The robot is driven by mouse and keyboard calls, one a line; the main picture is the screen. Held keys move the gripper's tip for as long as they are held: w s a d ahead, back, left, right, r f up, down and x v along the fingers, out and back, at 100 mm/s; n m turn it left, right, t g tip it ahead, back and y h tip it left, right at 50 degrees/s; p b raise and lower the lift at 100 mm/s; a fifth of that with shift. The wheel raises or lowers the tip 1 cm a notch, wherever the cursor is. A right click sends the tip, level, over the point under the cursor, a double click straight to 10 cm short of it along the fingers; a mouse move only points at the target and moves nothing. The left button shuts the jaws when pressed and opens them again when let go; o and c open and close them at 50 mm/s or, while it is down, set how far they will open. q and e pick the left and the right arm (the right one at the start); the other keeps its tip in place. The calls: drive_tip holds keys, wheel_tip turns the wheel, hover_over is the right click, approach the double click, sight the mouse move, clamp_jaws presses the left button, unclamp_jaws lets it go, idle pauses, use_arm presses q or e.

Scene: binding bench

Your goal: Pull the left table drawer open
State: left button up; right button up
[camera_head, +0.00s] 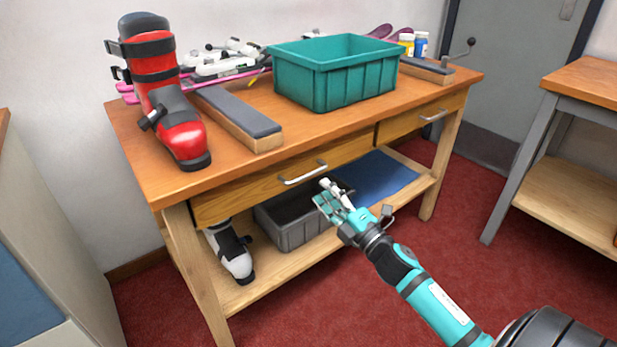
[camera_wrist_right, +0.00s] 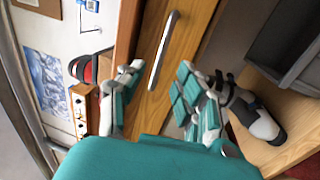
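The left table drawer (camera_head: 245,191) has a wooden front under the tabletop and looks shut or nearly so. Its silver bar handle (camera_head: 303,173) is in the middle of the front. In the right wrist view the handle (camera_wrist_right: 163,48) lies ahead, between the lines of the two fingers. My right gripper (camera_head: 322,190) is teal and white, just in front of and below the handle's right end. In the wrist view its fingers (camera_wrist_right: 158,76) are spread and empty, seemingly short of the handle. My left gripper is out of view.
On the bench (camera_head: 328,131) stand a red ski boot (camera_head: 178,120), a padded block (camera_head: 236,116) and a teal crate (camera_head: 336,88). The lower shelf holds a grey bin (camera_head: 290,236) and a white boot (camera_head: 232,252). Red floor is free in front.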

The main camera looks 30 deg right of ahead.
sight(308, 176)
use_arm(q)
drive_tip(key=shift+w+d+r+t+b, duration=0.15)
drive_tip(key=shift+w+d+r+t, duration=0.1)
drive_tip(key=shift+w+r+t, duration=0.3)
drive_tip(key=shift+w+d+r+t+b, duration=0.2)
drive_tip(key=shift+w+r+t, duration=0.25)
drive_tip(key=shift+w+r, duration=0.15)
use_arm(e)
drive_tip(key=x, duration=0.7)
drive_tip(key=shift+w, duration=0.2)
clamp_jaws()
